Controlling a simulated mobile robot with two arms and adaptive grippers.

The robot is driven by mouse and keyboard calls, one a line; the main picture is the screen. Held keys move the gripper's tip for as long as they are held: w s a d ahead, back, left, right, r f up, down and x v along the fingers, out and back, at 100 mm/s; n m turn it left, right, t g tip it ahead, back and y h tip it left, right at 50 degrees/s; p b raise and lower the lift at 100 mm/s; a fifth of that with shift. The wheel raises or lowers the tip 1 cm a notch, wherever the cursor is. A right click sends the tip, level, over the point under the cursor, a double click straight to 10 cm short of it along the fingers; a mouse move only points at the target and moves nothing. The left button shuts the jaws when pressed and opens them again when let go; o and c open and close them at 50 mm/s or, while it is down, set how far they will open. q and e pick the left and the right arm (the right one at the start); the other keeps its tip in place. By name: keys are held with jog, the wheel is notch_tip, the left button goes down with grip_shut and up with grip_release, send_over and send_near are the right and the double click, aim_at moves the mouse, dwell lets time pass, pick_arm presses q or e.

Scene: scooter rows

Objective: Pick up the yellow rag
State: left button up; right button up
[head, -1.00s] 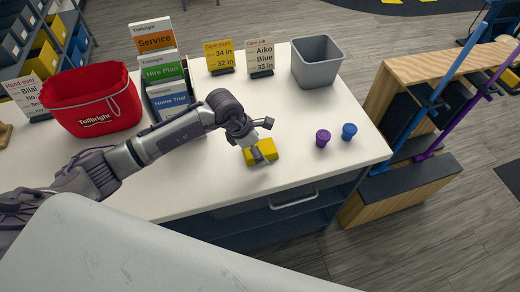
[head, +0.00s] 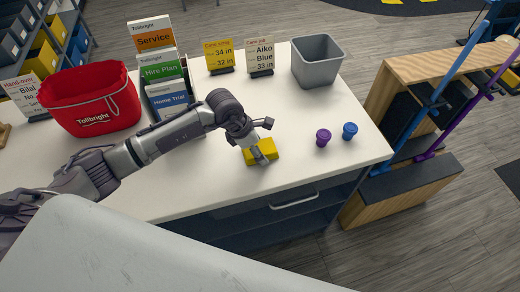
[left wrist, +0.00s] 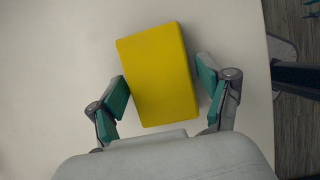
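The yellow rag (head: 266,150) is a folded, block-like pad lying on the white table near its front edge. My left gripper (head: 258,153) is over it from above and hides part of it. In the left wrist view the rag (left wrist: 158,75) lies between the two teal-padded fingers of the left gripper (left wrist: 164,98). The fingers are spread, one on each side. A narrow gap shows at the right finger; the left finger is very close to the rag's edge, and I cannot tell if it touches. My right gripper is not in view.
A wooden scooter rack (head: 430,70) stands at right.

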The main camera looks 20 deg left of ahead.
aim_at(270, 147)
pick_arm(q)
jog(key=c, duration=0.6)
jog(key=shift+r+p, duration=0.3)
jog(key=shift+p, duration=0.1)
jog(key=shift+r, duration=0.15)
jog(key=r+b, duration=0.1)
jog(key=r, duration=0.1)
jog(key=d+r+b, duration=0.1)
jog(key=r+b, duration=0.1)
jog(key=shift+d, duration=0.15)
jog(key=d+r+b, duration=0.3)
jog(key=d+r, duration=0.3)
jog(key=d, duration=0.4)
jog(key=shift+w+d+r+b, duration=0.2)
jog(key=shift+w+r+b, duration=0.1)
jog(key=shift+w+b, duration=0.1)
